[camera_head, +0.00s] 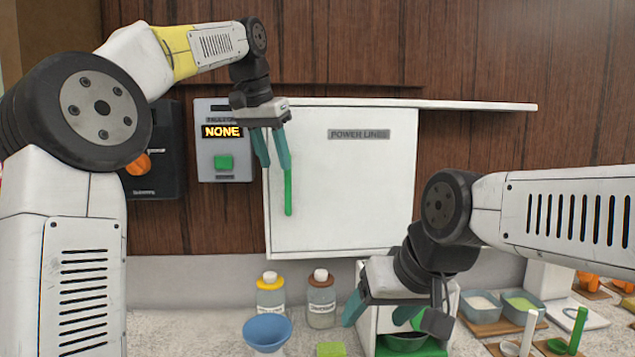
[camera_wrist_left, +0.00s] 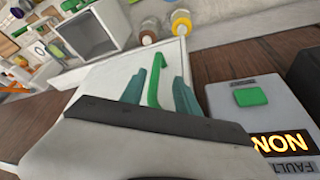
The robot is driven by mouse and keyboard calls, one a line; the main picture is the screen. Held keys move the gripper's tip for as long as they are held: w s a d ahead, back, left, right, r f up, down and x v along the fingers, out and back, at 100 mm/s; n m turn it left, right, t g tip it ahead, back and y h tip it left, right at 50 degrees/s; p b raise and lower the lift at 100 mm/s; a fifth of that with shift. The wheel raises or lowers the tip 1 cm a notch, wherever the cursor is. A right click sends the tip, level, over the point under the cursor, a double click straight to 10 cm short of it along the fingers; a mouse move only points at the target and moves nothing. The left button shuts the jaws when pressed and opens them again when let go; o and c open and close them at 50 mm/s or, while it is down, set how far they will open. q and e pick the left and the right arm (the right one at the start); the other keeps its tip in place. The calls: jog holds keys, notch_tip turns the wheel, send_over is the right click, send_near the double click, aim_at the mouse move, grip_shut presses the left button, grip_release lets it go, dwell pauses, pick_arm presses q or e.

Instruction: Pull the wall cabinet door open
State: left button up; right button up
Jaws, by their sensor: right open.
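The white wall cabinet door (camera_head: 345,205), labelled "POWER LINES", appears shut. Its green vertical handle (camera_head: 288,192) is near the door's left edge. My left gripper (camera_head: 271,150) is at the handle's upper end with its teal fingers apart. In the left wrist view the handle (camera_wrist_left: 157,78) shows between the two fingers (camera_wrist_left: 158,95), with a gap on each side. Whether the fingers reach around it in depth, I cannot tell. My right gripper (camera_head: 398,313) is open, low in front of the counter items, below the cabinet.
A grey panel (camera_head: 224,177) with a "NONE" display and green button is left of the cabinet. A black panel with an orange knob (camera_head: 137,164) is further left. Bottles (camera_head: 321,299), a blue bowl (camera_head: 267,331) and trays stand on the counter below. A white ledge (camera_head: 480,105) runs above the door.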

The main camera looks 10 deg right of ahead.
aim_at(285, 175)
pick_arm(q)
jog(key=shift+w+d, duration=0.7)
jog(key=x, duration=0.7)
jog(key=shift+w+d+f, duration=0.1)
jog(key=shift+f, duration=0.15)
grip_shut()
dwell(0.6)
